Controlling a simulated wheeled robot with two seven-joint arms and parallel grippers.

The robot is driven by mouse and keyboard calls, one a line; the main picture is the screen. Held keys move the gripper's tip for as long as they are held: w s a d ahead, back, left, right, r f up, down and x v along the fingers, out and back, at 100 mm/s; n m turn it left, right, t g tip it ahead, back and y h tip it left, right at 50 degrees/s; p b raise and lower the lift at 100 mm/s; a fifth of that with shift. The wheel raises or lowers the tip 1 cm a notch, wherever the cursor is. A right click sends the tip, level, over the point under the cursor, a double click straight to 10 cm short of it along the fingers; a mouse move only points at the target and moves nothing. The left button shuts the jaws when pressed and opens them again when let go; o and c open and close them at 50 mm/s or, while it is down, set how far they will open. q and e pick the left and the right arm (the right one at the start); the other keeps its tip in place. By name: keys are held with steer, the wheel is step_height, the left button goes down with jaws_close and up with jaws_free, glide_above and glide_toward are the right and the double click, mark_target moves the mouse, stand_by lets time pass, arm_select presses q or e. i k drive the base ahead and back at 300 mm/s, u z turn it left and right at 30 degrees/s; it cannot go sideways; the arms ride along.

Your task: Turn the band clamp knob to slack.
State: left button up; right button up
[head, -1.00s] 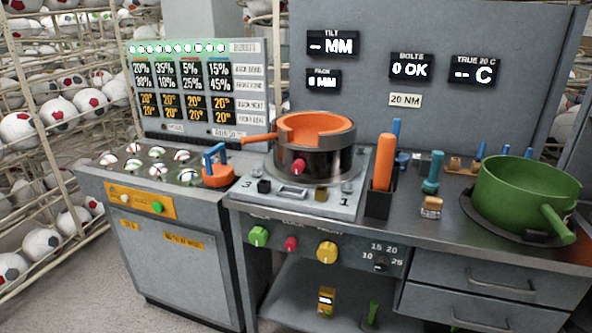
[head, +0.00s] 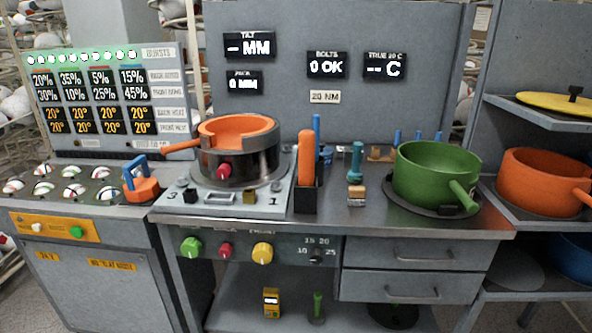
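A dark metal band (head: 262,160) surrounds the orange ring-shaped pot (head: 210,130) on the bench fixture. A red knob (head: 223,171) sits on the band's front. No readable label marks it as the band clamp knob. On the panel below are a green knob (head: 191,246), a smaller red knob (head: 225,250), a yellow knob (head: 262,253) and a small black selector (head: 316,256) with numbers around it. Neither of my grippers is in view.
A green pot (head: 436,175) stands on the bench to the right. An orange-handled tool (head: 306,158) stands in a black holder close right of the fixture. A blue-handled orange tool (head: 141,188) is at left. Shelves (head: 515,110) hold pans at far right.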

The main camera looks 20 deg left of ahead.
mark_target(224, 171)
steer(key=z, duration=0.2)
steer(key=i, duration=1)
steer(key=u, duration=1.45)
